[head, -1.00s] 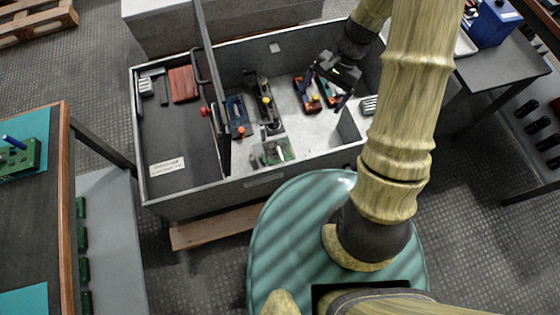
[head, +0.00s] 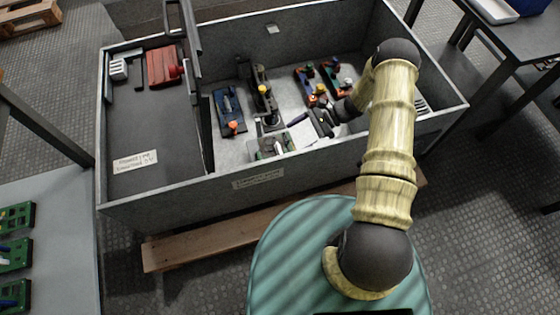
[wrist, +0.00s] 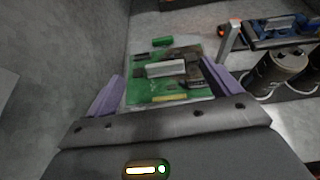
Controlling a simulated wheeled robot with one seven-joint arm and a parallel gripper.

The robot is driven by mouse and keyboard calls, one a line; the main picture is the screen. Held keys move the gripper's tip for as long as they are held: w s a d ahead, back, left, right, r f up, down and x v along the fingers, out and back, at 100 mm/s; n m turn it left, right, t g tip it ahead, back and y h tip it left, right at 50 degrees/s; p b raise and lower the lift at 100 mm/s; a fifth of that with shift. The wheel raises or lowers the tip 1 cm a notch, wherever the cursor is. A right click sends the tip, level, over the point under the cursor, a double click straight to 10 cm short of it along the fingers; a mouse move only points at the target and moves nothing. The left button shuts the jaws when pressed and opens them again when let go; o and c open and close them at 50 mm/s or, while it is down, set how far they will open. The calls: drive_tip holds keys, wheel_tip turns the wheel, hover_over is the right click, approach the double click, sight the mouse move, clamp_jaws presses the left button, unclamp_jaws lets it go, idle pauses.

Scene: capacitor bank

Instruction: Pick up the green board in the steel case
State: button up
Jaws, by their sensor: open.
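The green board (head: 272,147) is in the steel case (head: 240,184), by the front wall, with pale and dark parts on it. My gripper (head: 309,125) is inside the case to the right of the board, its fingers apart with nothing held. In the wrist view, the green board (wrist: 148,90) lies ahead, framed between the two purple fingers of my gripper (wrist: 161,70). I cannot tell whether either finger touches it. My arm and wrist hide part of the case's right side.
The case wall (wrist: 60,60) runs close on the left in the wrist view. Dark cylinders (wrist: 290,70) lie close on the right. A blue board (head: 229,110) and other boards lie further back. The raised lid (head: 190,40) stands left of them.

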sight(279, 149)
drive_tip(key=f, duration=0.3)
drive_tip(key=shift+w+a+f+m+y+b, duration=0.1)
drive_tip(key=shift+a+f+m+y+b, duration=0.1)
drive_tip(key=shift+a+m+y+b, duration=0.15)
drive_tip(key=shift+b+x, duration=0.5)
drive_tip(key=shift+x, duration=0.55)
drive_tip(key=shift+f, duration=0.1)
drive_tip(key=b+x, duration=0.3)
drive_tip(key=x, duration=0.2)
